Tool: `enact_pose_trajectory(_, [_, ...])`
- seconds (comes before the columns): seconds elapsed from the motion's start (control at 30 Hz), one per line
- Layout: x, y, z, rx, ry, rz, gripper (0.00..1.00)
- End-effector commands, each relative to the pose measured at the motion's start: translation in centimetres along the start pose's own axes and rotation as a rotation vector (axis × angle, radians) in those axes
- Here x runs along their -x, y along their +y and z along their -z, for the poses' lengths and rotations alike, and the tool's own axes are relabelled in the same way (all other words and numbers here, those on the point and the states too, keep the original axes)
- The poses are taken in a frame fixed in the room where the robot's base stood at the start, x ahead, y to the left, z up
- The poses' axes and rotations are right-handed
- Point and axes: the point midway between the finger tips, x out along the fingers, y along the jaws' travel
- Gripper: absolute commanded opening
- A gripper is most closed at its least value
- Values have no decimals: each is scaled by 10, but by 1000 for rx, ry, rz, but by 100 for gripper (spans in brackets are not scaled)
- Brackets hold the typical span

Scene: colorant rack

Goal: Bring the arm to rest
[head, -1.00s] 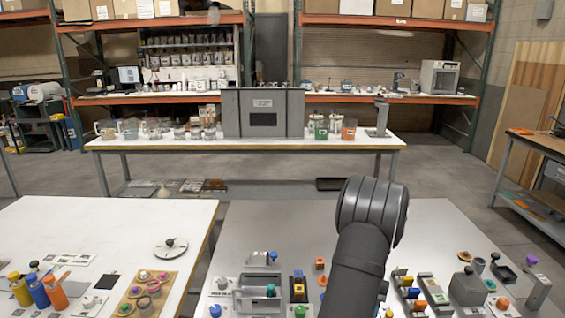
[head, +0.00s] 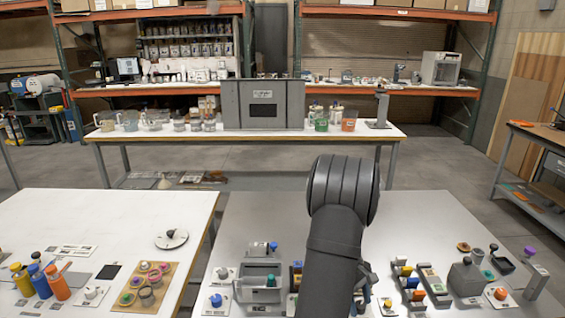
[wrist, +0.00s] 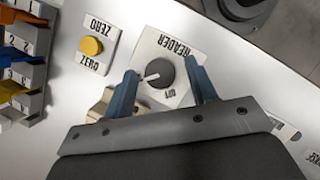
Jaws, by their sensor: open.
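My arm (head: 338,225) rises from the bottom of the head view over the grey table, bent at a thick dark joint.
A yellow button (wrist: 91,46) on a plate marked ZERO is beside the knob, with numbered coloured slots (wrist: 20,62) at far left. In the head view, a grey table (head: 410,215) carries several devices around my arm. A white table (head: 90,210) holds bottles and a wooden tray.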

Motion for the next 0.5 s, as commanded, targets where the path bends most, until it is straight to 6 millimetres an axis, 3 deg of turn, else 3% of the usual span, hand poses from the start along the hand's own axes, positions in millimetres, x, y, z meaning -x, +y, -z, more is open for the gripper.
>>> enact_pose_trajectory(0.2, [0,-2,0,146,0,-60,52])
enact_pose_trajectory(0.5, [0,-1,0,189,1,-78,52])
